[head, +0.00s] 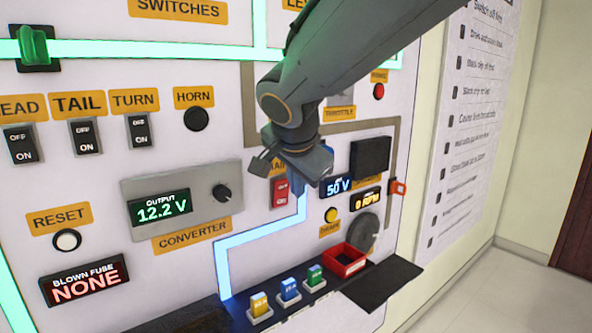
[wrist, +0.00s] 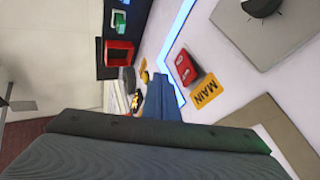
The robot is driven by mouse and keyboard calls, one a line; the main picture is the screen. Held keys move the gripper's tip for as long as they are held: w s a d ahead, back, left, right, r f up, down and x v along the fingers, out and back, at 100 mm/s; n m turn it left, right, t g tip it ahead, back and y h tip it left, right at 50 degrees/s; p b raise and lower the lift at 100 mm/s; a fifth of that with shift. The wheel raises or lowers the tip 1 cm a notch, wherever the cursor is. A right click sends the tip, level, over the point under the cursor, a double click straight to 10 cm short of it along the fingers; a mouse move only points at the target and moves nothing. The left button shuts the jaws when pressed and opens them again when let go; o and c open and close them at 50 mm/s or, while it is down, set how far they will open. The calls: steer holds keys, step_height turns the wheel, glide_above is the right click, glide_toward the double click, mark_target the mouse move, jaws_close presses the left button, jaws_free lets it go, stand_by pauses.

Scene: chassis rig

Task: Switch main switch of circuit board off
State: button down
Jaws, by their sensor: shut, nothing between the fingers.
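The main switch (head: 280,191) is a small red rocker on the white circuit board, below my gripper in the head view. Its orange MAIN label is mostly hidden there by my gripper. In the wrist view the red main switch (wrist: 185,68) and the MAIN label (wrist: 205,92) are both clear, to the right of my fingers. My gripper (head: 327,165) is shut and empty, its blue fingers also showing in the wrist view (wrist: 159,92). The fingers appear beside the switch, apart from it. I cannot tell which way the rocker is tipped.
A lit blue line (head: 260,235) runs from near the switch. The 50 V display (head: 337,186) is lit. The converter panel (head: 182,203) with its knob is to the left. A red tray (head: 345,262) and colored fuses (head: 290,289) sit on the ledge below.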

mark_target(286, 182)
steer(key=shift+w+a+f+p, duration=0.2)
steer(key=shift+w+a+p, duration=0.2)
steer(key=shift+w, duration=0.4)
steer(key=shift+w+a+f+p, duration=0.25)
steer(key=shift+w+p, duration=0.1)
steer(key=shift+w, duration=0.5)
steer(key=shift+w+a+f+p, duration=0.15)
steer(key=shift+w+a+p, duration=0.25)
steer(key=shift+w, duration=0.4)
